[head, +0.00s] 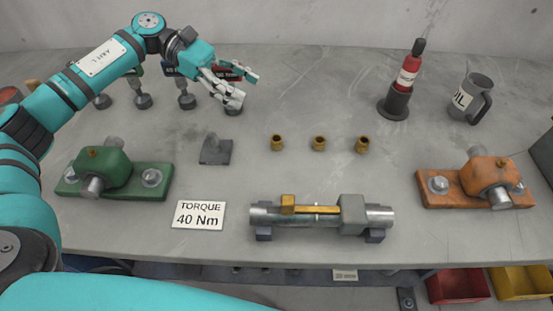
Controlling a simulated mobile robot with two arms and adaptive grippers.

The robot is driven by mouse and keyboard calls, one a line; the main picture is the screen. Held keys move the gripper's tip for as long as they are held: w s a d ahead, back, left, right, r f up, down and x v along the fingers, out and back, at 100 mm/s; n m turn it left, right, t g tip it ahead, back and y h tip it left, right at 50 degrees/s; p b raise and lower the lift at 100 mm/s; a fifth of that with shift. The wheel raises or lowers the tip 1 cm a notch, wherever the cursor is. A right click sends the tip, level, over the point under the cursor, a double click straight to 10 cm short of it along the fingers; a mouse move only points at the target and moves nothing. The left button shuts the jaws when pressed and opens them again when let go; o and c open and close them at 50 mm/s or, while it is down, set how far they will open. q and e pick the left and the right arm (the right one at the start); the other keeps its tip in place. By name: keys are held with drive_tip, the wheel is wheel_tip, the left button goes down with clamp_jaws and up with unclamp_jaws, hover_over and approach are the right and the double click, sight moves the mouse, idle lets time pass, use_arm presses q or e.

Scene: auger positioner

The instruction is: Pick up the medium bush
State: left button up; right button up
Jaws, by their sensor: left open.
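Three small brass bushes stand apart in a row on the grey bench in the head view: a left one (277,142), a middle one (319,143) and a right one (362,145). They look nearly alike, and I cannot tell from size which is the medium one. My left gripper (245,88) is open and empty, above the back left of the bench. It is behind and to the left of the bushes, touching none of them. My right gripper is out of view.
Several tagged tools (142,99) stand under my left arm. A grey stand (214,150) is left of the bushes. In front lie a shaft fixture (320,214) and a torque card (198,215). Green (100,172) and orange (488,177) housings flank them. A red bottle (409,72) and mug (468,98) stand back right.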

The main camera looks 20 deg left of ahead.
use_arm(q)
wheel_tip(320, 180, down, 2)
drive_tip(key=f, duration=0.1)
approach(274, 137)
drive_tip(key=shift+p+x, duration=0.4)
drive_tip(key=shift+x, duration=0.65)
drive_tip(key=shift+p+x, duration=0.35)
drive_tip(key=shift+x, duration=0.65)
drive_tip(key=p+x, duration=0.1)
drive_tip(key=x, duration=0.3)
drive_tip(key=shift+s+d+p, duration=0.1)
drive_tip(key=shift+d+p, duration=0.2)
drive_tip(key=shift+d+f, duration=0.25)
drive_tip(key=shift+d, duration=0.2)
drive_tip(key=shift+a, duration=0.1)
clamp_jaws()
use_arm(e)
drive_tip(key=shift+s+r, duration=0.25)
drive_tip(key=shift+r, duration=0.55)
